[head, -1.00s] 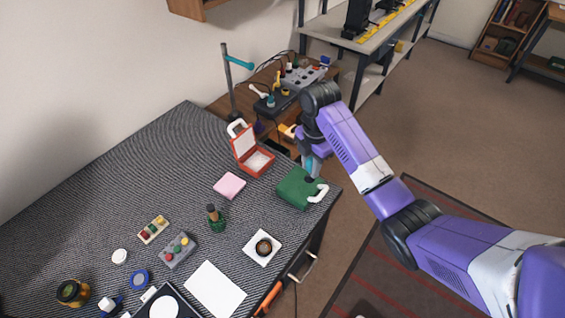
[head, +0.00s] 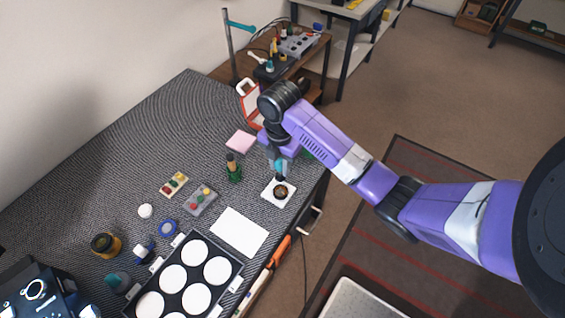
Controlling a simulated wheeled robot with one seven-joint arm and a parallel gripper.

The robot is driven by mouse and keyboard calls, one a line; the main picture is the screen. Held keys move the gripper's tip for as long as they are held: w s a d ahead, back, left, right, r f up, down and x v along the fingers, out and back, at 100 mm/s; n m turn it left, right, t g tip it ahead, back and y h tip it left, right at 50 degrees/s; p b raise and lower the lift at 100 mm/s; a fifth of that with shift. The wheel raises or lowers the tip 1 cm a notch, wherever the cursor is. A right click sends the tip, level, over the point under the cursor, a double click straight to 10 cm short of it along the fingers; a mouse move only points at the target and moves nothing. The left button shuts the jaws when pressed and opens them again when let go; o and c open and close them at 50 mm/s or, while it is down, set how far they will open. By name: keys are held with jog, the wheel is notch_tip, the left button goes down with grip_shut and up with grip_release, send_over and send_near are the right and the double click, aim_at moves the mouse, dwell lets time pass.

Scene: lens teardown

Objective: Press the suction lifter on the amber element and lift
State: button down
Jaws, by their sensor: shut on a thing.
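My gripper (head: 280,165) points down over the right edge of the workbench, just above a white square pad (head: 270,196). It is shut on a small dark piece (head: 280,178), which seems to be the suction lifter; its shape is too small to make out. A dark ring-shaped lens part (head: 281,191) with a brownish middle lies on the pad, directly under the held piece. The amber element seems to be the brownish middle, but I cannot tell for sure. Whether the lifter touches it I cannot tell.
A black tray (head: 237,266) with several white round pads lies at the front, beside a white sheet (head: 239,231). A green bottle (head: 234,173), a grey button box (head: 200,200) and a pink block (head: 240,142) stand to the left. My arm mostly hides the green case.

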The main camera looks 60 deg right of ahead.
aim_at(280, 177)
jog(key=shift+f+b, duration=2.85)
jog(key=shift+f, duration=0.8)
jog(key=shift+f, duration=0.7)
jog(key=shift+r, duration=0.1)
jog(key=shift+r+p, duration=3.2)
jog(key=shift+r, duration=2.25)
jog(key=shift+s, duration=0.1)
